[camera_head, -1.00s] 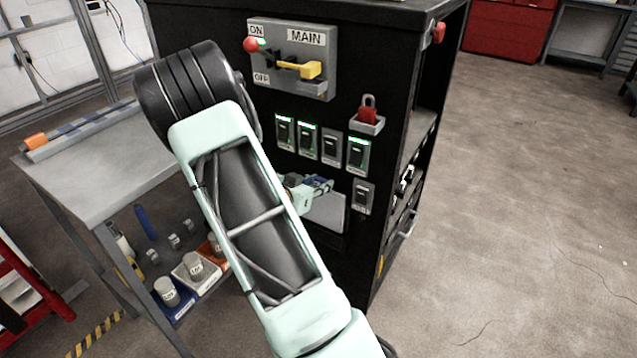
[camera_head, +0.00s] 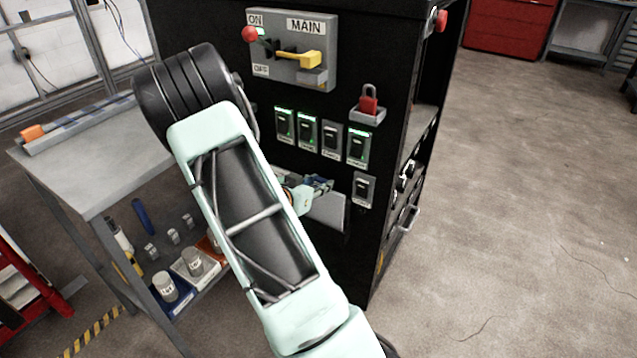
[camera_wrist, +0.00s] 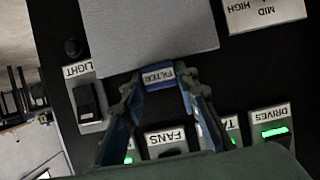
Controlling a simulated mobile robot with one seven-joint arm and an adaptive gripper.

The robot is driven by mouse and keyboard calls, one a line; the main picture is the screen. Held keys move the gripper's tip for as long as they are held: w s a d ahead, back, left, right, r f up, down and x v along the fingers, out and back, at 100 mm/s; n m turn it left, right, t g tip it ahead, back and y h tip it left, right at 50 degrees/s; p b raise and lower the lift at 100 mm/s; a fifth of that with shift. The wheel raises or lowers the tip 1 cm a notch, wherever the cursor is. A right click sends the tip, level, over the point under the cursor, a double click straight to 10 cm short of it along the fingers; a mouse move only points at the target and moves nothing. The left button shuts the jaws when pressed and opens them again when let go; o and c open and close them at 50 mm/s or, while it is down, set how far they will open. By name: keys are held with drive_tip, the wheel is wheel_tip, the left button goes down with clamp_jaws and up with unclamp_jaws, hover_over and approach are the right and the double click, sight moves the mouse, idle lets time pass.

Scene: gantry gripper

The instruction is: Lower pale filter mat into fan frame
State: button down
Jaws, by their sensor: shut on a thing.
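The pale filter mat (camera_wrist: 150,35) is a flat light-grey sheet with a tab labelled FILTER (camera_wrist: 160,78). My gripper (camera_wrist: 160,88) is shut on this tab, one finger on each side. In the head view the mat (camera_head: 328,212) hangs below my gripper (camera_head: 318,186), in front of the black cabinet, under the row of switches. My arm hides its left part in that view. The fan frame cannot be made out; the mat may cover it. I cannot tell whether the mat touches the cabinet face.
A lone switch (camera_head: 363,190) sits right of the mat, labelled LIGHT in the wrist view (camera_wrist: 88,100). A grey table (camera_head: 95,170) stands left. Floor at right is clear.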

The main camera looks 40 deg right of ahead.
drive_tip(key=shift+f+b, duration=1.3)
drive_tip(key=shift+f, duration=0.6)
drive_tip(key=c, duration=1.4)
unclamp_jaws()
drive_tip(key=shift+c, duration=0.2)
drive_tip(key=shift+a, duration=0.15)
drive_tip(key=v, duration=1.1)
drive_tip(key=shift+s+a+r, duration=0.15)
drive_tip(key=shift+s+a, duration=0.1)
